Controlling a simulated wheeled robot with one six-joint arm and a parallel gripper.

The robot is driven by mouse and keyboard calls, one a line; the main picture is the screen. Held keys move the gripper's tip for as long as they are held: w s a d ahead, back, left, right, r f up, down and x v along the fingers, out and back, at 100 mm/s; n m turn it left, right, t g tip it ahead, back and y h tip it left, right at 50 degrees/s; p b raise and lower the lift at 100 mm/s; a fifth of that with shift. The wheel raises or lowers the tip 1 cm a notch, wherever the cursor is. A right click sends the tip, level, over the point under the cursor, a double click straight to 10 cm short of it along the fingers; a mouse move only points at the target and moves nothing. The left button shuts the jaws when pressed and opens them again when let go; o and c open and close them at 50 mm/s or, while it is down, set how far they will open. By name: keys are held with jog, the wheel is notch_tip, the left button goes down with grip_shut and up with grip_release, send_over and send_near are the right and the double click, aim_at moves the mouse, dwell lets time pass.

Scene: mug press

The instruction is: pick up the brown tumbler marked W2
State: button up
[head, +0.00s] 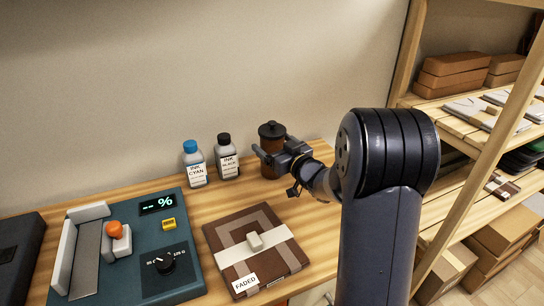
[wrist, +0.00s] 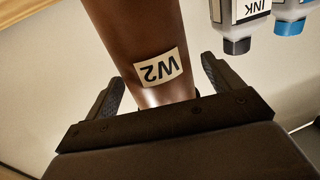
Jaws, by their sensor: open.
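The brown tumbler (head: 268,162) stands upright near the back of the wooden table, with a dark lid on top. In the wrist view the brown tumbler (wrist: 140,40) fills the upper middle, and its W2 label appears upside down. My gripper (head: 262,156) reaches it from the right in the head view and covers part of its side. In the wrist view my gripper (wrist: 158,85) is open, with one finger on each side of the tumbler. A gap shows between the tumbler and each finger.
A black-capped ink bottle (head: 228,160) stands close left of the tumbler, with a cyan ink bottle (head: 195,166) beyond it. A brown box marked FADED (head: 225,255) and a teal press (head: 140,285) lie in front. Wooden shelves (head: 470,135) stand at the right.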

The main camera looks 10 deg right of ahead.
jog(key=x, duration=0.3)
jog(key=shift+c, duration=0.4)
jog(key=c, duration=1.1)
